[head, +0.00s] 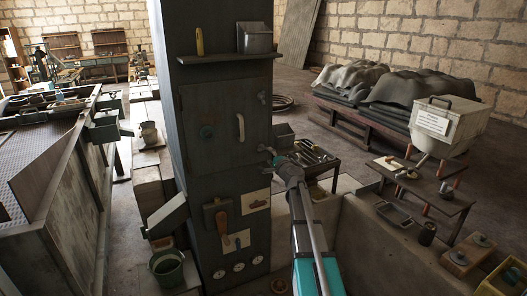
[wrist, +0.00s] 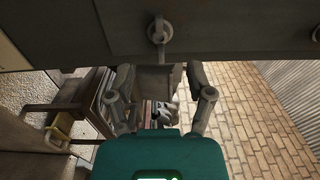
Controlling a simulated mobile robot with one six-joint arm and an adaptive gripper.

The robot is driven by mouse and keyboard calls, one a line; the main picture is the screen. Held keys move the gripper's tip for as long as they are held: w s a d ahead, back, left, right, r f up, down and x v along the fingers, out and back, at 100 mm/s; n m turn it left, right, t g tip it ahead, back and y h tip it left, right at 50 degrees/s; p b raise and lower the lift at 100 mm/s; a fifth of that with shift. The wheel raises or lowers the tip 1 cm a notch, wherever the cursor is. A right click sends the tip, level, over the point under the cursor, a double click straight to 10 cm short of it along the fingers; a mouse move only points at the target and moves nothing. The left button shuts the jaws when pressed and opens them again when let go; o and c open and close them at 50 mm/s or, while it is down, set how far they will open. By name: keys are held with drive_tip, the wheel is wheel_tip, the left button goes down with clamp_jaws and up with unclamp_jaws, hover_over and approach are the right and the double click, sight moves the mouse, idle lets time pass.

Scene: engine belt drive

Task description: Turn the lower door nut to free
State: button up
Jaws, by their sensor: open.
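The dark cabinet door (head: 212,125) is on the front of a tall column in the head view. The lower door nut, a grey eye-shaped fitting (wrist: 158,31) with a short stem, shows at the top middle of the wrist view. My gripper (head: 271,155) is at the lower right edge of the door in the head view and hides much of that nut there. In the wrist view my gripper (wrist: 160,78) is open and empty. Its fingers are apart to either side of the stem's line, with the nut's eye beyond the tips. The upper door nut (head: 262,97) sits higher on the door edge.
The door has a pale handle (head: 240,127), and a shelf (head: 230,58) juts out above it. A tool table (head: 318,160) stands right behind my gripper. A bench (head: 425,190) with parts is farther right. Floor between is partly open.

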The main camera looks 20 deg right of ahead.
sight(263, 149)
drive_tip(key=w, duration=0.6)
drive_tip(key=shift+w+a, duration=0.1)
drive_tip(key=shift+w, duration=0.2)
clamp_jaws()
